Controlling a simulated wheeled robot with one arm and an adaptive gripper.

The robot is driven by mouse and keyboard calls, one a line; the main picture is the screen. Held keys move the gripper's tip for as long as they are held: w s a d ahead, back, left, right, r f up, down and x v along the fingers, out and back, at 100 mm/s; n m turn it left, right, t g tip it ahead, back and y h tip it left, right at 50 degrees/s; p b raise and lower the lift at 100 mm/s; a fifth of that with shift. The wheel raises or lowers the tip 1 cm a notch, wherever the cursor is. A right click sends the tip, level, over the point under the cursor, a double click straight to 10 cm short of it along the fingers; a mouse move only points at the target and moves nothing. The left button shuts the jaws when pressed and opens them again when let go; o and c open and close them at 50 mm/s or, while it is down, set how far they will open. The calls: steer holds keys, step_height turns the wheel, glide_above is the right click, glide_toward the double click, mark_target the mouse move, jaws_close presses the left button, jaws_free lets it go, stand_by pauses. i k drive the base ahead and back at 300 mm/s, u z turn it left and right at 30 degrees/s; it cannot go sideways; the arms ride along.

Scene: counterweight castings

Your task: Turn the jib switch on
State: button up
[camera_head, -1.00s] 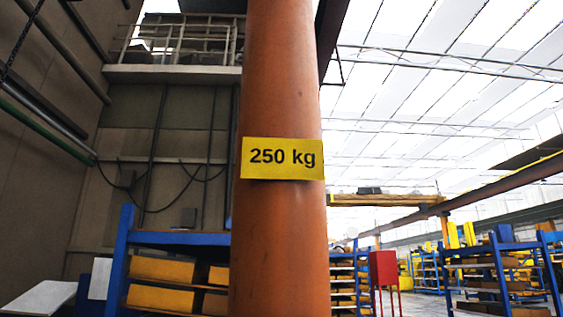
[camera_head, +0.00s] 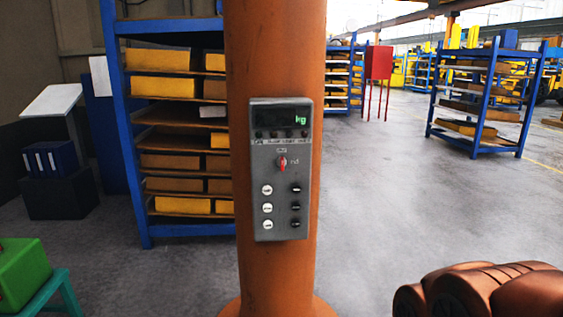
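The jib's orange column (camera_head: 272,60) stands upright in the middle of the view. A grey control box (camera_head: 280,168) is mounted on its front. The box has a dark display at the top showing green "kg". Below the display is a small red rotary switch (camera_head: 282,163) with faint markings around it; its exact setting is too small to tell. Under it are white round buttons at left and dark ones at right. My gripper is not in view.
A blue shelf rack (camera_head: 129,150) with yellow and brown boxes stands behind left. A green block (camera_head: 22,272) sits on a teal stand at lower left. Brown rounded castings (camera_head: 485,288) fill the lower right. Grey floor right of the column is largely clear.

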mark_target(282, 161)
steer(key=k, duration=1.3)
steer(key=u, duration=0.7)
steer(key=i, duration=0.65)
steer(key=u, duration=0.8)
steer(key=i, duration=0.8)
steer(key=z, duration=0.65)
steer(key=i, duration=0.65)
steer(key=z, duration=0.65)
